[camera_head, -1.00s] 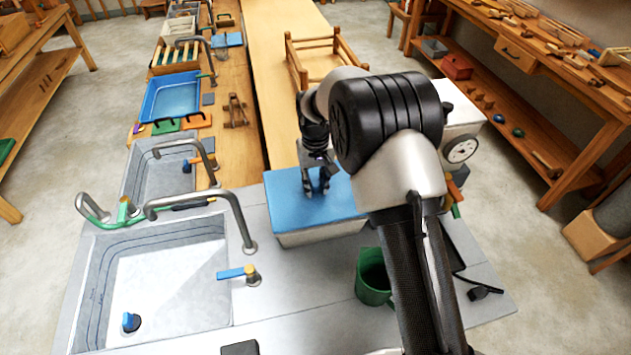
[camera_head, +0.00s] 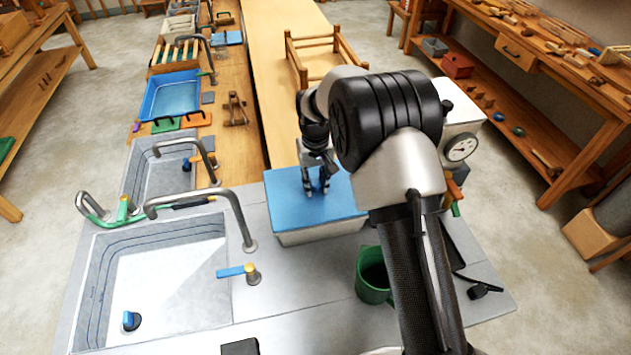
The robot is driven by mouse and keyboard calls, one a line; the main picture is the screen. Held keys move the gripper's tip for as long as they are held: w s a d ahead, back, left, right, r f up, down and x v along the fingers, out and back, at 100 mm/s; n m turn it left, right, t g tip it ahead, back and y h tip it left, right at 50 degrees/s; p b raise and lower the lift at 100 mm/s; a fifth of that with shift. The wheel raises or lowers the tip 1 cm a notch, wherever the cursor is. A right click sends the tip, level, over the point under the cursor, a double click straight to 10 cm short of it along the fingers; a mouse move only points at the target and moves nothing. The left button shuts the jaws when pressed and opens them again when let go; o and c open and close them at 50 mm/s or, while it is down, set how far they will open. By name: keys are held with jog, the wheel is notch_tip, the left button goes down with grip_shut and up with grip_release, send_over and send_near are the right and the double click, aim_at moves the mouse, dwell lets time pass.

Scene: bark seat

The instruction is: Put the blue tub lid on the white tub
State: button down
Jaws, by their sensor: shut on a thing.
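The blue tub lid (camera_head: 288,207) is a flat blue sheet lying over the top of the white tub (camera_head: 310,236) on the grey counter. The tub's pale front wall shows below the lid's near edge. The lid looks level and lined up with the tub, but my arm covers its right part. I cannot tell whether it is pressed fully down. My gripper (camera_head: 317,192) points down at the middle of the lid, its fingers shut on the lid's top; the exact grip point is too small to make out.
A large sink (camera_head: 165,285) with a curved tap (camera_head: 235,210) lies left of the tub. A green mug (camera_head: 372,278) stands at the front right, close to my arm. A white scale with a dial (camera_head: 461,148) is behind right. A wooden rack (camera_head: 318,62) stands behind.

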jog(key=shift+f, duration=0.5)
jog(key=c, duration=1.3)
grip_release()
jog(key=shift+o, duration=0.7)
jog(key=shift+o, duration=1.1)
jog(key=shift+r, duration=0.15)
jog(key=shift+r+p, duration=2.15)
jog(key=shift+r, duration=1.3)
